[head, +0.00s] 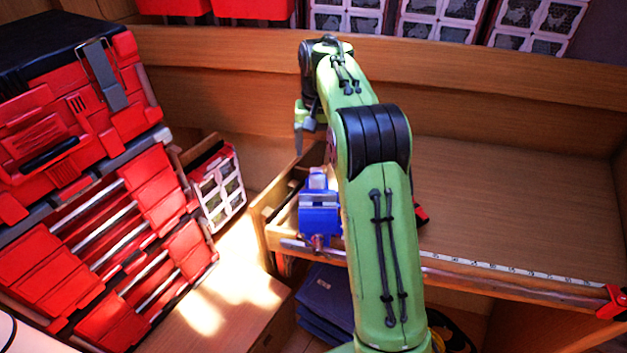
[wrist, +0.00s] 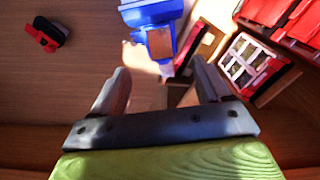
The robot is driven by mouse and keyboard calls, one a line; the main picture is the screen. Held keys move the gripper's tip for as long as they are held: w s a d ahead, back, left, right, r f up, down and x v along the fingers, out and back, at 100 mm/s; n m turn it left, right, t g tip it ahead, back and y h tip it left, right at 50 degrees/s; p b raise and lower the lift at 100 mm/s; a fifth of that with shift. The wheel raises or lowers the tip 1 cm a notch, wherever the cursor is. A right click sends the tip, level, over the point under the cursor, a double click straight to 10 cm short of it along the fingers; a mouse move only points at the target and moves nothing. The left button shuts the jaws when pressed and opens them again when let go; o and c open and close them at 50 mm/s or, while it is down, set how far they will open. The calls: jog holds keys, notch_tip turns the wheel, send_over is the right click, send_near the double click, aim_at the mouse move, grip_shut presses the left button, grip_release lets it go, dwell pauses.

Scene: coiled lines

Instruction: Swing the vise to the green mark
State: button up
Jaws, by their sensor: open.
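The blue vise (head: 319,222) stands at the left end of the wooden workbench in the head view, partly hidden by my green arm. It also shows at the top of the wrist view (wrist: 155,35), beyond my fingertips. My gripper (wrist: 160,80) is open and empty in the wrist view, its two fingers apart, with the vise ahead of them and not between them. In the head view my gripper (head: 303,135) hangs behind the vise, above the bench's far left part, and its fingers are hard to make out. I cannot make out a green mark.
A red toolbox stack (head: 85,180) stands at left. A red-and-white organizer case (head: 218,188) is beside the bench. A small red-and-black object (wrist: 47,34) lies on the bench. The right side of the benchtop (head: 510,205) is clear.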

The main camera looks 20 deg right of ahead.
aim_at(314, 184)
notch_tip(314, 184, down, 11)
jog(key=shift+w+f, duration=0.1)
grip_shut()
jog(key=shift+w+a+n, duration=0.1)
jog(key=shift+a+n, duration=0.2)
jog(key=shift+n, duration=0.8)
grip_release()
notch_tip(314, 184, up, 16)
jog(key=p, duration=0.2)
